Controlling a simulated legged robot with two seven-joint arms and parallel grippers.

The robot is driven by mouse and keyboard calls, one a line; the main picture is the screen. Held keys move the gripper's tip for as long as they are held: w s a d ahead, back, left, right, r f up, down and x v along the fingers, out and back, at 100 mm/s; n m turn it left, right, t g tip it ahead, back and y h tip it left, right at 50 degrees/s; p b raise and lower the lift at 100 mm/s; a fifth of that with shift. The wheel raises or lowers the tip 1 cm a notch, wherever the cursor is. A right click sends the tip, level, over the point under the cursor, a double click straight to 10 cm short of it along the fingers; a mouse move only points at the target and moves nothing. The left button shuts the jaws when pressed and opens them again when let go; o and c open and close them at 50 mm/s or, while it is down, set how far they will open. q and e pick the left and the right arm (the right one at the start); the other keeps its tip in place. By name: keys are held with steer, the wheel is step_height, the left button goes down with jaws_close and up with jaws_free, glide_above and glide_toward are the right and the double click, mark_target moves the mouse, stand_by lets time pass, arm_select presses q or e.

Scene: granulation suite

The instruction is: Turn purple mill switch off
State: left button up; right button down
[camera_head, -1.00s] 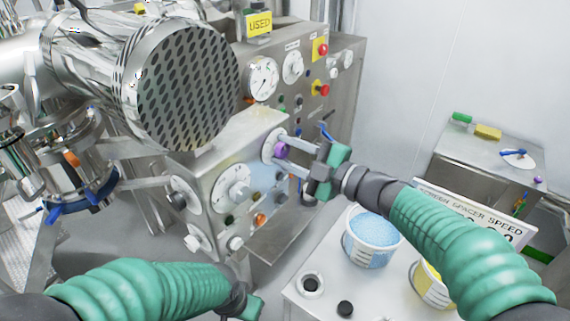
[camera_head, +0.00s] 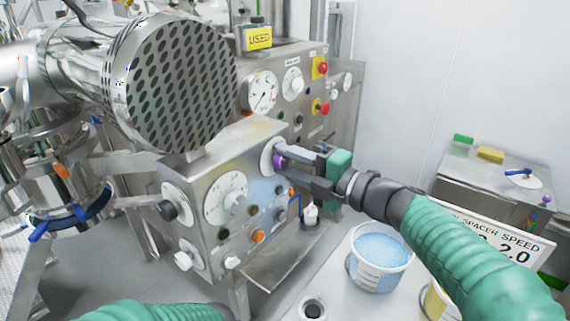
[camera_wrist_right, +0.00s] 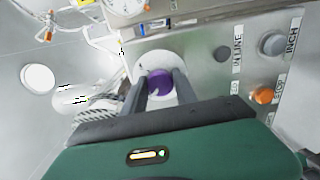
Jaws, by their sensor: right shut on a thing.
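The purple mill switch (camera_head: 279,160) is a round knob on a pale disc, at the upper right of the front steel control box (camera_head: 200,170). My right gripper (camera_head: 282,161) reaches it from the right and is shut on it, one finger on each side. In the right wrist view the purple switch (camera_wrist_right: 159,84) sits between the two grey fingers (camera_wrist_right: 159,92), in front of its pale disc. The fingers hide part of the knob. My left gripper is out of the head view; only a green piece of that arm shows at the bottom edge.
A large perforated steel drum (camera_head: 180,82) overhangs the box at upper left. A taller panel with a gauge (camera_head: 262,92) and red buttons stands behind. A tub of blue granules (camera_head: 380,255) sits on the white table below my right arm. A sign (camera_head: 500,240) stands at right.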

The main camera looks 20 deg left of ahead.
steer(key=shift+f, duration=0.45)
steer(key=c, duration=1.2)
jaws_free()
steer(key=shift+s, duration=0.1)
steer(key=shift+o, duration=1.2)
steer(key=shift+d+r, duration=0.1)
steer(key=shift+r, duration=0.05)
steer(key=shift+d+r, duration=0.1)
steer(key=shift+d, duration=0.1)
steer(key=shift+s+d, duration=0.15)
steer(key=shift+d, duration=0.2)
steer(key=b+v, duration=0.1)
steer(key=v, duration=1.5)
